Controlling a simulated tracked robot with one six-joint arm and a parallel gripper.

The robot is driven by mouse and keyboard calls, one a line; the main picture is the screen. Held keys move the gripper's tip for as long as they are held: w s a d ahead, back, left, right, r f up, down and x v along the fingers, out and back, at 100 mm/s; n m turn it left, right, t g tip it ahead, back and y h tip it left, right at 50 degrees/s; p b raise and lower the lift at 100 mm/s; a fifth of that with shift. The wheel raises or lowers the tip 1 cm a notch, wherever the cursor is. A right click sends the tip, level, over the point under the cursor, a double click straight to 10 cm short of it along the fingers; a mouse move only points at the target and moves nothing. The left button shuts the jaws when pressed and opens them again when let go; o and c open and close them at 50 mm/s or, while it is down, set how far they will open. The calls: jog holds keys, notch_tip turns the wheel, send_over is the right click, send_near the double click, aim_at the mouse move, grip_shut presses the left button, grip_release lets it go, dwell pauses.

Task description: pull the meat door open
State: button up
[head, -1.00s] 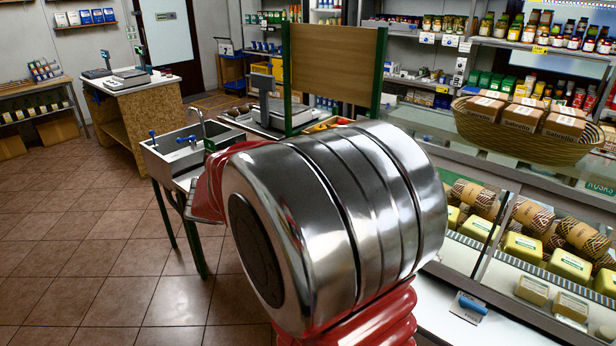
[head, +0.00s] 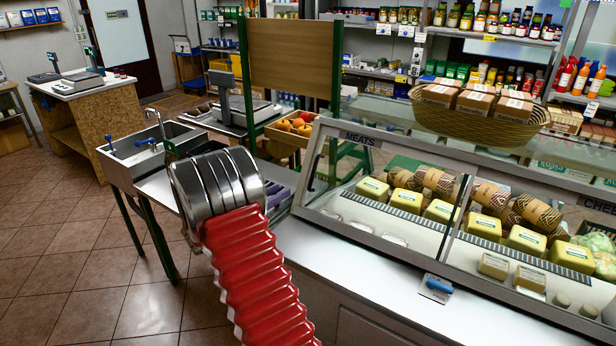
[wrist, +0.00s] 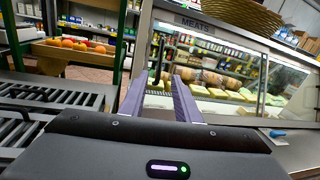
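The meat door (head: 385,215) is a glass front panel under the MEATS sign, at the left end of the display counter, and it looks shut. Its dark upright handle (head: 312,172) is near the panel's left edge. In the wrist view the handle (wrist: 158,60) stands beyond my fingertips, between their lines and apart from them. My gripper (wrist: 157,82) is open and empty, with two purple-grey fingers spread. In the head view my red and silver arm hides most of the gripper; only some purple shows left of the counter.
A wicker basket (head: 480,132) of boxes stands on the counter top. A second glass section with cheeses (head: 525,240) adjoins on the right. A white ledge (head: 390,290) runs below the glass. A sink (head: 150,150) and a fruit crate (head: 290,135) stand left. Tiled floor is clear at lower left.

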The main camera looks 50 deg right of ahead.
dwell(0.3)
send_near(308, 176)
jog(key=s+d+r, duration=0.1)
jog(key=d, duration=0.1)
jog(key=s+d+r, duration=0.2)
jog(key=s+d, duration=0.1)
jog(key=shift+d+r, duration=0.3)
jog(key=shift+d, duration=0.05)
jog(key=shift+c, duration=0.2)
grip_shut()
dwell(0.5)
